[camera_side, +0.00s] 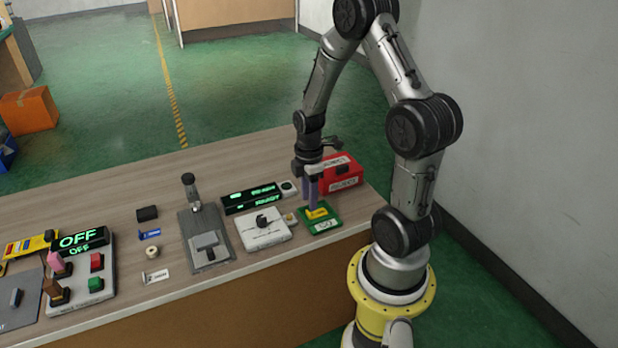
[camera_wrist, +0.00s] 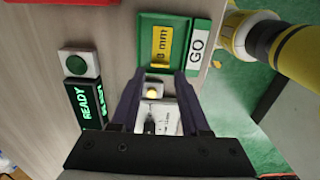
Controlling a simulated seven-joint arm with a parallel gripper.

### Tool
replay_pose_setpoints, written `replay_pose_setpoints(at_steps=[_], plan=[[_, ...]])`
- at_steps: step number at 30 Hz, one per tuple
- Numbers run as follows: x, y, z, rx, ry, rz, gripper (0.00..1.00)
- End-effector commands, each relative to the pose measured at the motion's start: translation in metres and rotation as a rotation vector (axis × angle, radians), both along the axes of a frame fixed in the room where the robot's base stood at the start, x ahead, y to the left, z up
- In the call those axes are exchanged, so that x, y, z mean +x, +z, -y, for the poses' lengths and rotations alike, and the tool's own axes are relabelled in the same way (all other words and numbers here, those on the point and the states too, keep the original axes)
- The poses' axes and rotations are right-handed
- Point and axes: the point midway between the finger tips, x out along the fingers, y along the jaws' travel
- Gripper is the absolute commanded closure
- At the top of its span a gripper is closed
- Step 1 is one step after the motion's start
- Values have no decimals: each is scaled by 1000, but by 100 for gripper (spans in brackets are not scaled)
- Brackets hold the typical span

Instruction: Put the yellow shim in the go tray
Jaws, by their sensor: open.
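The yellow shim (camera_side: 317,213) lies in the green go tray (camera_side: 331,225) near the right end of the bench. In the wrist view the shim (camera_wrist: 162,46), marked "8 mm", lies within the walls of the tray (camera_wrist: 150,17), beside the white GO label (camera_wrist: 198,45). My gripper (camera_side: 313,207) points down over the tray. In the wrist view its fingers (camera_wrist: 160,74) are apart with nothing between them, and the shim shows whole beyond the tips. I cannot tell exactly how far the tips are above the tray.
A red box (camera_side: 340,170) stands behind the tray. A white gauge fixture (camera_side: 262,230) is close to its left, with a black green-lit display (camera_side: 250,198) behind. A lever fixture (camera_side: 205,240) and a switch panel (camera_side: 90,275) stand farther left.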

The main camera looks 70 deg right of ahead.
Motion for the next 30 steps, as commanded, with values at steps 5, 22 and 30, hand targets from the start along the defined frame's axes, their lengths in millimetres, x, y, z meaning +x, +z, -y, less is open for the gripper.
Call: replay_pose_setpoints(at_steps=[5, 22, 30], plan=[[1, 39, 0, -4, 0, 5, 54], [9, 131, -45, -48, -137, 96, 54], [-26, 209, -145, 10, -488, 341, 54]])
